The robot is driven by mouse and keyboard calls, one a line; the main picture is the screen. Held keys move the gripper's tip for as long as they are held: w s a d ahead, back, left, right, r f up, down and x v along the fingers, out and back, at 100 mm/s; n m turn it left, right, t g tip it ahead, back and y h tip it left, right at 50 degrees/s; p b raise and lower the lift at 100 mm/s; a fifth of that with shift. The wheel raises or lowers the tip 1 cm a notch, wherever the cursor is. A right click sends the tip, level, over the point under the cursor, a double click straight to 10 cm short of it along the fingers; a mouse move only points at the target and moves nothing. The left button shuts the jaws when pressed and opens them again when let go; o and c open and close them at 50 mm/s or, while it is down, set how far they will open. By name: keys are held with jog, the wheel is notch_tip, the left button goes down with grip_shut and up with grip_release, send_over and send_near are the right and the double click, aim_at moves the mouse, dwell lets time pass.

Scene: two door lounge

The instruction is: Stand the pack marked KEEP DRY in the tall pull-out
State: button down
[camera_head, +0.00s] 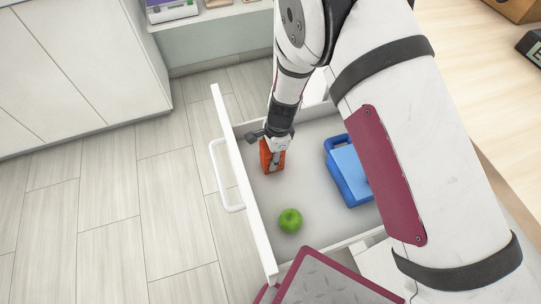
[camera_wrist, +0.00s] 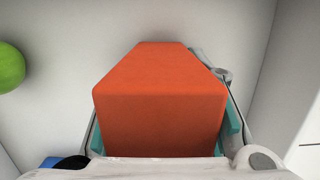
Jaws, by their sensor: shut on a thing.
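An orange pack (camera_head: 266,157) is between the fingers of my gripper (camera_head: 275,158), inside an open white drawer (camera_head: 245,180) near its far left corner. In the wrist view the orange pack (camera_wrist: 160,100) fills the middle, with teal finger pads against its sides. It looks upright and close to the drawer floor; I cannot tell whether it touches. No marking shows on the faces in view, so KEEP DRY cannot be read. My gripper is shut on the pack.
A green apple-like ball (camera_head: 290,220) and a blue container (camera_head: 347,170) are in the same drawer. A white cabinet (camera_head: 80,70) stands at the left, with clear floor before it. A wooden top (camera_head: 490,90) is at the right.

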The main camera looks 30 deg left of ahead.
jog(key=c, duration=0.9)
grip_release()
jog(key=shift+c, duration=0.2)
jog(key=r+p, duration=0.1)
jog(key=r, duration=0.6)
jog(key=w+d+r+p, duration=0.1)
jog(key=r, duration=0.3)
jog(key=shift+w+p, duration=0.1)
jog(key=shift+p, duration=0.2)
jog(key=shift+w+r, duration=0.1)
jog(key=shift+r, duration=0.45)
